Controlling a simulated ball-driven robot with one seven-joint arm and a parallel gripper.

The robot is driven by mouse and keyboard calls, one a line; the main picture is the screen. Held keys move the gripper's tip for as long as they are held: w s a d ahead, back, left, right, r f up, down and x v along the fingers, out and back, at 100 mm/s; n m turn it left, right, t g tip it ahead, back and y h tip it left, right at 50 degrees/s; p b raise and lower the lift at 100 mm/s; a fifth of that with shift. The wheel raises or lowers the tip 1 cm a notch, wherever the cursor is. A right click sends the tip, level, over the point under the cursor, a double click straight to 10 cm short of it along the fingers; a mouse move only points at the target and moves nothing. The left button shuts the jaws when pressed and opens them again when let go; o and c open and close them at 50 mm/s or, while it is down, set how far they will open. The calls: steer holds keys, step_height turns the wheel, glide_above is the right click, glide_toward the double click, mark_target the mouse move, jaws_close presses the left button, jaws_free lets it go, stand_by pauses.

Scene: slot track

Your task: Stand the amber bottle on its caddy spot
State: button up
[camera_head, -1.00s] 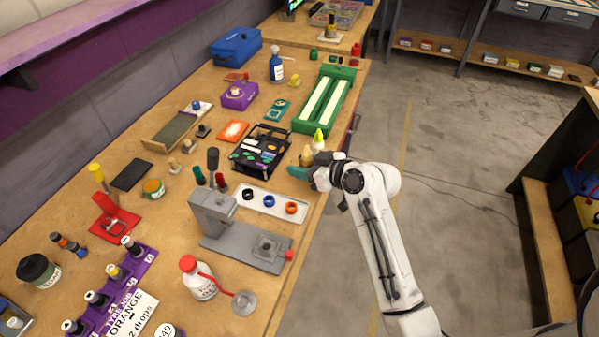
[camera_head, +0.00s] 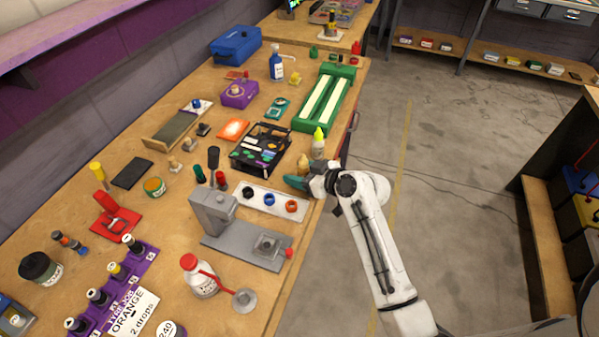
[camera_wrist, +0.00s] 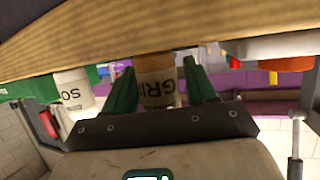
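The amber bottle (camera_head: 303,161) stands near the right edge of the workbench in the head view, partly hidden by my gripper. In the wrist view the amber bottle (camera_wrist: 156,84) appears upside down, with a label reading "GRI", between the two green fingers. My gripper (camera_head: 297,183) is at the bench edge, just in front of the bottle. In the wrist view my gripper (camera_wrist: 160,88) is open, with a finger on each side of the bottle and a small gap at the right finger. A black rack (camera_head: 243,160), which may be the caddy, stands left of the bottle.
A white bottle with a yellow-green cap (camera_head: 318,146) stands close to the right of the amber bottle. A white tray with coloured rings (camera_head: 256,208) lies in front. A green two-lane rack (camera_head: 308,123) is behind. The bench is crowded.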

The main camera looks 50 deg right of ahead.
steer(key=shift+o, duration=0.7)
